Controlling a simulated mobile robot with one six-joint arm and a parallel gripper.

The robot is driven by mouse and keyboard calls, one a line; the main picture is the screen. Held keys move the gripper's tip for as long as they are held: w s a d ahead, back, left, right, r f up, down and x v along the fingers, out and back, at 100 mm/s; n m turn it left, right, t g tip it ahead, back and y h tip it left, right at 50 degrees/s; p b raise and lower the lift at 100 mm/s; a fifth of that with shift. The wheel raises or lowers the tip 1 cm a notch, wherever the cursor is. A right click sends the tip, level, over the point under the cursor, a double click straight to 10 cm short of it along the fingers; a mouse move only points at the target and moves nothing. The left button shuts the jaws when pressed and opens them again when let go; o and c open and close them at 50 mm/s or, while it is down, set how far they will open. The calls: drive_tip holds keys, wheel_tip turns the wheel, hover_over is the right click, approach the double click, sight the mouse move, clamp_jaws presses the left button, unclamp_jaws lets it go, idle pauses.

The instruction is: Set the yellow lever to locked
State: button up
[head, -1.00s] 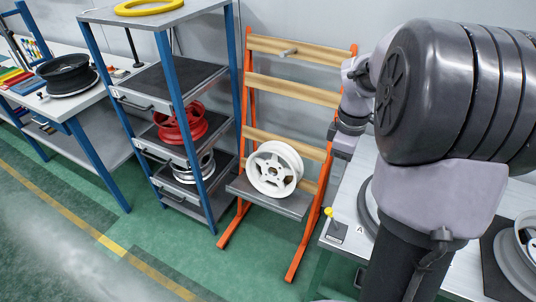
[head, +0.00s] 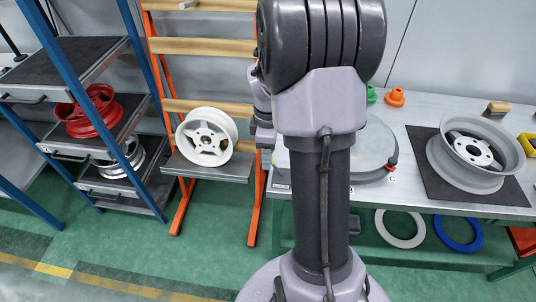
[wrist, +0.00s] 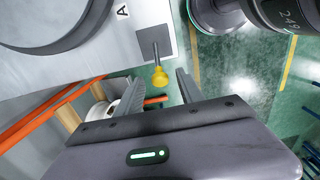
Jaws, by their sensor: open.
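The yellow lever shows in the wrist view as a thin dark rod with a yellow knob (wrist: 159,79). It is mounted on a grey plate (wrist: 147,47) at the edge of the worktable, beside a label "A" (wrist: 122,12). My gripper (wrist: 160,86) is open, with one finger on each side of the knob in the picture. Both fingers look apart from the knob; the depth between them is hard to judge.
The worktable (head: 440,190) holds a grey wheel (head: 445,160) on a dark mat and a round plate (head: 372,150). A rack with a white wheel (head: 207,137) and a shelf with a red wheel (head: 88,111) stand left. Green floor in front is clear.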

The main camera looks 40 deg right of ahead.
clamp_jaws()
idle(1.3)
